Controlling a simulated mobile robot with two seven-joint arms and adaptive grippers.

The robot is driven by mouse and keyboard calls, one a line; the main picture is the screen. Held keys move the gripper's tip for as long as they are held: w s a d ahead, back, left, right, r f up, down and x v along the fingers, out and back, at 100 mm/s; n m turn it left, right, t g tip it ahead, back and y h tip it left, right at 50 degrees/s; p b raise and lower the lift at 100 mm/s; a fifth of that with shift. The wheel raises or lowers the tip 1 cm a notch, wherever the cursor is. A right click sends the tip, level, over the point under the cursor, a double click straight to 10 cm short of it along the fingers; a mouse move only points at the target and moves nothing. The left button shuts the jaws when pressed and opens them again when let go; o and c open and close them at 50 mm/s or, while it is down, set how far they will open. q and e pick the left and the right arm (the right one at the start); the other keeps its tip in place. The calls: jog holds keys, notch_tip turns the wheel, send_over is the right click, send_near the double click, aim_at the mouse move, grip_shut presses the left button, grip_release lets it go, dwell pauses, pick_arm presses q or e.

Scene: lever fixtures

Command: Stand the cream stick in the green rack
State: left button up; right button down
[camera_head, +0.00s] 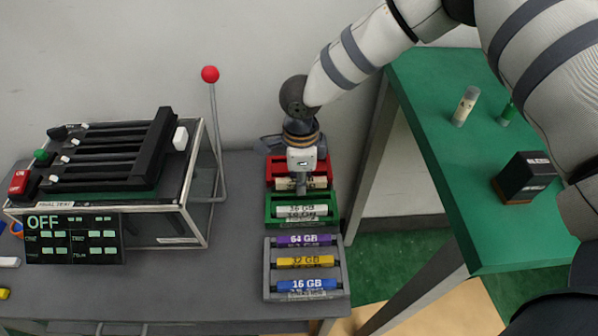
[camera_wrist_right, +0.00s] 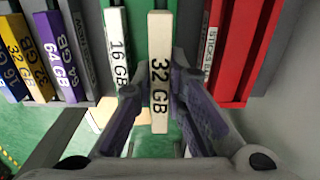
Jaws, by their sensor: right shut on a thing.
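My right gripper (camera_head: 300,180) points down over the back part of the green rack (camera_head: 335,208). It is shut on the cream stick (camera_head: 284,184), whose "32 GB" label faces up in the right wrist view (camera_wrist_right: 160,55). There the stick lies between the two fingers, over the green rack (camera_wrist_right: 135,20). I cannot tell whether it touches the rack. A white "16 GB" stick (camera_head: 302,211) stands in the front part of the green rack. My left gripper is not in view.
The red rack (camera_head: 322,170) is just behind. A grey rack (camera_head: 343,270) in front holds purple (camera_head: 304,240), yellow (camera_head: 305,261) and blue (camera_head: 306,285) sticks. A lever box with a red-knobbed rod (camera_head: 210,74) stands left. A green table (camera_head: 440,150) is right.

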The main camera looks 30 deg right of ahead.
jog(key=shift+f, duration=0.65)
jog(key=shift+w, duration=0.1)
dwell(0.6)
jog(key=shift+f+b, duration=0.45)
jog(key=shift+f, duration=0.7)
dwell(0.4)
jog(key=c, duration=1.5)
grip_release()
jog(key=shift+c, duration=0.2)
notch_tip(320, 180, up, 12)
jog(key=shift+r, duration=0.1)
